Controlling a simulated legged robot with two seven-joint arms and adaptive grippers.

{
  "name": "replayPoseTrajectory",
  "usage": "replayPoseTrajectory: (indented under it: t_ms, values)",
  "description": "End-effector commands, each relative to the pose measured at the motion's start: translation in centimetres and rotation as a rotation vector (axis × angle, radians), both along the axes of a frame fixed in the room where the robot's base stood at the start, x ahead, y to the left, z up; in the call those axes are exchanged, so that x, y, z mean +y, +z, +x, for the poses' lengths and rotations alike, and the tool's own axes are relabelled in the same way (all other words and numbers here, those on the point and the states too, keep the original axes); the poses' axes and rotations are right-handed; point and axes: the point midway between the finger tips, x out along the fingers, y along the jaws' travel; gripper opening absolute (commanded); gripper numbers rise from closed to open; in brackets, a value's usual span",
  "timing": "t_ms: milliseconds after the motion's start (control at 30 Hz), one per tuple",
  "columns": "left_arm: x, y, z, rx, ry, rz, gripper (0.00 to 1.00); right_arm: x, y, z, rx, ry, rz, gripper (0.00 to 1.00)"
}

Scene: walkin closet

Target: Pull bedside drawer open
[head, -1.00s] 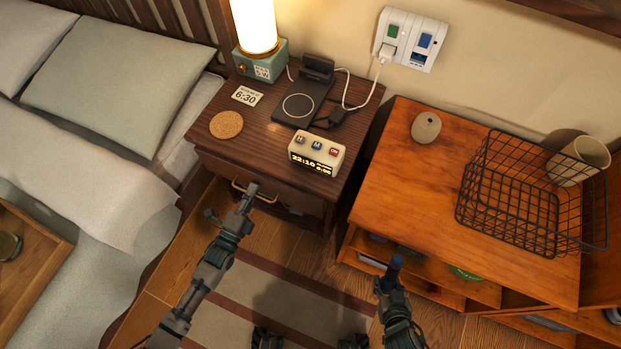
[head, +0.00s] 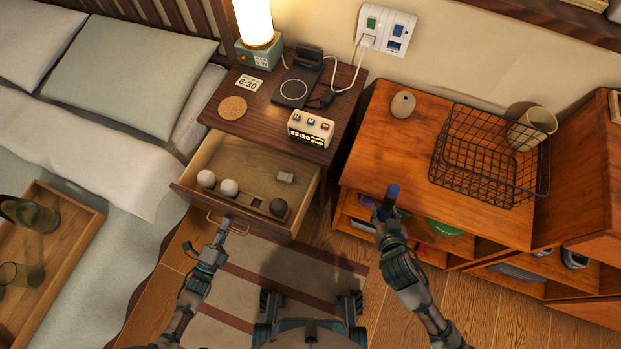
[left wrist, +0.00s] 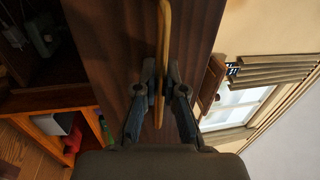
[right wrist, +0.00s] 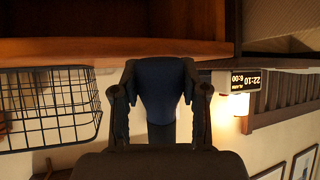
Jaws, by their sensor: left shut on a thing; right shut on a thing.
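The bedside drawer (head: 250,165) is pulled out from the dark wood nightstand (head: 262,122). Inside it lie two pale balls, a dark ball and a small light-coloured item. My left gripper (head: 224,226) is at the drawer front and is shut on the brass handle (head: 207,217). In the left wrist view, the handle (left wrist: 164,35) runs between the closed fingers (left wrist: 160,80), with the dark drawer front behind it. My right gripper (head: 386,212) is shut on a dark blue object (head: 391,193), beside the orange wooden shelf unit. The object also shows in the right wrist view (right wrist: 158,85).
A lamp (head: 256,25), charger, cork coaster and clock (head: 311,128) stand on the nightstand. The shelf unit (head: 385,140), right, carries a wire basket (head: 480,160) and a mug. The bed is at left. Striped rug floor (head: 250,275) lies clear in front.

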Motion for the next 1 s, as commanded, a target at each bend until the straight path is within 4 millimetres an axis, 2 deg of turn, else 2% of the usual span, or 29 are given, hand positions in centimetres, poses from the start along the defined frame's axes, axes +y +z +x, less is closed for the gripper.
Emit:
replayPoseTrajectory:
  t_ms: [33, 100, 600, 700, 733, 1000]
  values:
    - [1.1, -0.1, -0.3, 0.010, 0.018, 0.005, 0.00, 0.0, 0.4, 0.1, -0.005, 0.000, 0.000, 0.00]
    - [1.3, -0.2, -0.8, 0.011, 0.018, 0.006, 0.00, 0.0, 0.6, 0.1, -0.007, 0.000, 0.000, 0.00]
    - [1.6, -0.3, -1.4, 0.011, 0.018, 0.006, 0.00, 0.0, 0.8, 0.1, -0.008, 0.000, 0.000, 0.00]
    - [1.6, -0.3, -1.4, 0.009, 0.017, 0.007, 0.28, 0.0, 0.8, 0.1, -0.009, 0.000, 0.000, 0.00]
    - [1.5, -0.3, -1.4, 0.008, 0.017, 0.006, 0.35, 0.0, 0.8, 0.1, -0.009, 0.000, 0.000, 0.00]
    - [0.9, 0.0, -1.5, 0.004, 0.011, 0.008, 0.35, -0.3, 0.8, 0.1, -0.010, 0.001, 0.004, 0.00]
